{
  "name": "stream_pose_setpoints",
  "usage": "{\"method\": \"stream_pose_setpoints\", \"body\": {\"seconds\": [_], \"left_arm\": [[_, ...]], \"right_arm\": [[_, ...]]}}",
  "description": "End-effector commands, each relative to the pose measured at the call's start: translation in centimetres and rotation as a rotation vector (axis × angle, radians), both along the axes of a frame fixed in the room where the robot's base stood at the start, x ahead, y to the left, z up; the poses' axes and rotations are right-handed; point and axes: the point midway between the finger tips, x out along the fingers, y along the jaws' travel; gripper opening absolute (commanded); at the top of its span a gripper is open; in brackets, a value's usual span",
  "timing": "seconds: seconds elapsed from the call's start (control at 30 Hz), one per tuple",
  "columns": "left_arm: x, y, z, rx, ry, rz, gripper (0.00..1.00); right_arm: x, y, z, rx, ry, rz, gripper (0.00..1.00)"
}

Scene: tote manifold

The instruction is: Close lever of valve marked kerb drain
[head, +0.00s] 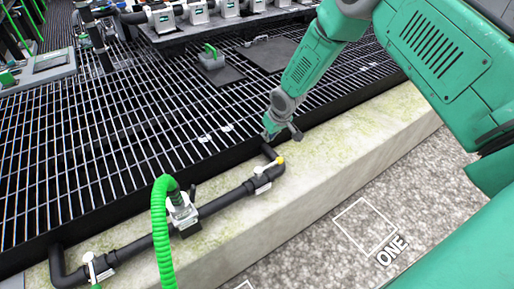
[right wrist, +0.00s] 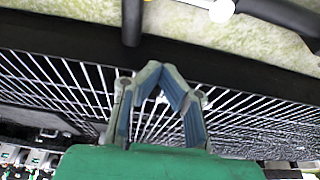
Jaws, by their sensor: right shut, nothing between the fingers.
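A black pipe (head: 222,203) runs along the pale kerb. Near its right end is a white valve (head: 262,183) with a yellow-tipped lever (head: 280,160). Another white-handled valve (head: 97,268) sits near its left end. I cannot read any marking, so I cannot tell which is the kerb drain valve. My right gripper (head: 275,128) is over the grating edge, just beyond the pipe's right corner and apart from the yellow tip. In the right wrist view my right gripper (right wrist: 161,72) is shut and empty, with a white lever part (right wrist: 221,11) at the top edge. My left gripper is out of view.
A green hose (head: 163,225) rises from a fitting (head: 183,212) in the middle of the pipe. A dark metal grating (head: 110,130) lies behind the kerb (head: 335,150). More valves (head: 195,12) stand at the back. Gravel ground marked ONE (head: 391,250) lies in front.

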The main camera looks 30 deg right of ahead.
Motion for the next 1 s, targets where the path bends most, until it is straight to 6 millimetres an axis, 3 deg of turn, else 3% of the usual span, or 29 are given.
{"method": "stream_pose_setpoints", "body": {"seconds": [0.3, 0.5, 0.8, 1.0], "left_arm": [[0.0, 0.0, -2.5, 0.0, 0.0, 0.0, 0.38], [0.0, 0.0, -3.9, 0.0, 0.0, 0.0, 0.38], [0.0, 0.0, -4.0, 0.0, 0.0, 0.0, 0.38], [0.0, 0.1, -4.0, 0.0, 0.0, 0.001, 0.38]], "right_arm": [[1.9, -0.1, -6.3, 0.008, 0.003, -0.001, 0.0], [3.0, 0.0, -9.4, 0.008, 0.002, -0.002, 0.0], [0.0, 0.1, -9.5, 0.003, 0.001, 0.003, 0.0], [-0.8, -0.2, -9.8, 0.007, 0.001, 0.001, 0.0]]}}
